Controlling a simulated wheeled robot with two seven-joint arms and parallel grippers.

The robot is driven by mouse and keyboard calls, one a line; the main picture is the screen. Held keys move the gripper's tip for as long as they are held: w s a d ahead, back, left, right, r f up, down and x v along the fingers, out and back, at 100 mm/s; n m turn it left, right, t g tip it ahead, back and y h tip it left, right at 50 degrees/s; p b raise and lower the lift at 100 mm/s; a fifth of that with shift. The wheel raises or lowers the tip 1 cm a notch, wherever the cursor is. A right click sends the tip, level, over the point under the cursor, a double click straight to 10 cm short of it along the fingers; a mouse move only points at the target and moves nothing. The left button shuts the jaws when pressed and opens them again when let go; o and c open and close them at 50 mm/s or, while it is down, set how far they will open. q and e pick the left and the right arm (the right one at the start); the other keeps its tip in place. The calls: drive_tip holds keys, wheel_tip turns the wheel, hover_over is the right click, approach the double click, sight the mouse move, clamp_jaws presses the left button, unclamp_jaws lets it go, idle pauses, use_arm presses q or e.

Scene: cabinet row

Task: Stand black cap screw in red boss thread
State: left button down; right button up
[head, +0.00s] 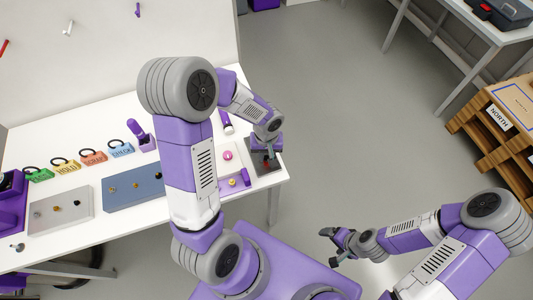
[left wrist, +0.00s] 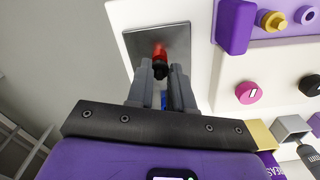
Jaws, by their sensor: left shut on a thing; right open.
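My left gripper (head: 270,153) reaches down over a dark metal plate (head: 264,168) at the right end of the white table. In the left wrist view its fingers (left wrist: 161,75) are shut on the black cap screw (left wrist: 160,69). The red boss (left wrist: 159,50) stands on the grey plate (left wrist: 178,40), right at the screw in this view. The fingers hide part of the screw, and I cannot tell whether its lower end is in the thread. My right gripper (head: 338,246) is open and empty, away from the table over the floor.
A pink round piece (left wrist: 248,92), a black piece (left wrist: 310,85) and a purple block (left wrist: 235,25) lie right of the plate.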

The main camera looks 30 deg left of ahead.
use_arm(q)
drive_tip(key=shift+f+b, duration=0.35)
drive_tip(key=c, duration=0.9)
unclamp_jaws()
drive_tip(key=shift+r, duration=0.15)
wheel_tip(320, 180, up, 7)
drive_tip(key=shift+r+p, duration=0.2)
drive_tip(key=shift+p, duration=0.95)
